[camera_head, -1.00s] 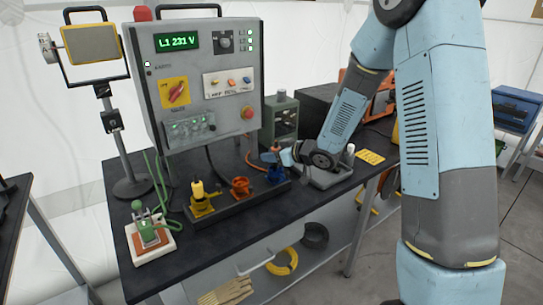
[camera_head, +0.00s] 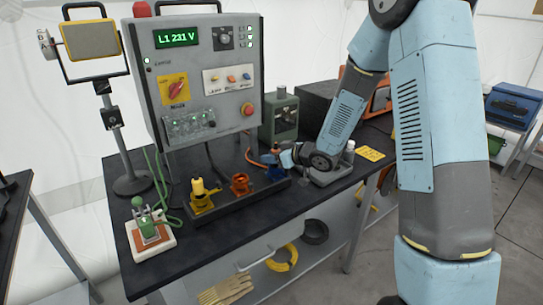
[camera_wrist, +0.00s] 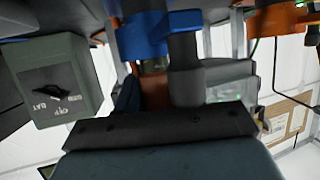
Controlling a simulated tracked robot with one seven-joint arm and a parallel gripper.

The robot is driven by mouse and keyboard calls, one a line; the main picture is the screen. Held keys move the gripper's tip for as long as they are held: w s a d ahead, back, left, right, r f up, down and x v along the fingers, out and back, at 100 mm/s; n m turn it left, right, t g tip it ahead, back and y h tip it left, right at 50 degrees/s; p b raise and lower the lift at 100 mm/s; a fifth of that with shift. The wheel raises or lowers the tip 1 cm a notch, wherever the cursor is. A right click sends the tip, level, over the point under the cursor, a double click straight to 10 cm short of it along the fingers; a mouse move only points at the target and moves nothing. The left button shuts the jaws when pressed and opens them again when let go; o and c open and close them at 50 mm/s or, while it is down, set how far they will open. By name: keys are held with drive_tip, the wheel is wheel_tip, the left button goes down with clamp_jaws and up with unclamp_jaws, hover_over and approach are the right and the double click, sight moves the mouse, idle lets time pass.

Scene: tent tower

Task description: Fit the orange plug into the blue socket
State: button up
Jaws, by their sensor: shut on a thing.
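The blue socket (camera_head: 275,174) stands at the right end of the dark socket strip on the bench. It also shows close up at the top of the wrist view (camera_wrist: 143,36). My gripper (camera_head: 279,157) is just above the blue socket. In the wrist view my gripper (camera_wrist: 152,92) is shut on the orange plug (camera_wrist: 155,88), whose orange-brown body shows between the dark fingers. A little of the plug's orange shows in the head view (camera_head: 267,158). The plug's front end is at the blue socket, but I cannot tell whether it is inside; fingers and socket hide the contact.
An orange socket (camera_head: 240,184) and a yellow socket (camera_head: 202,202) with a yellow plug stand left on the strip. A grey control panel (camera_head: 203,85) rises behind. A green device (camera_head: 149,228) sits front left.

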drive_tip(key=shift+f, duration=0.35)
drive_tip(key=o, duration=1.1)
drive_tip(key=v, duration=1.3)
drive_tip(key=shift+s+d, duration=0.25)
drive_tip(key=shift+s, duration=0.05)
drive_tip(key=shift+r, duration=0.1)
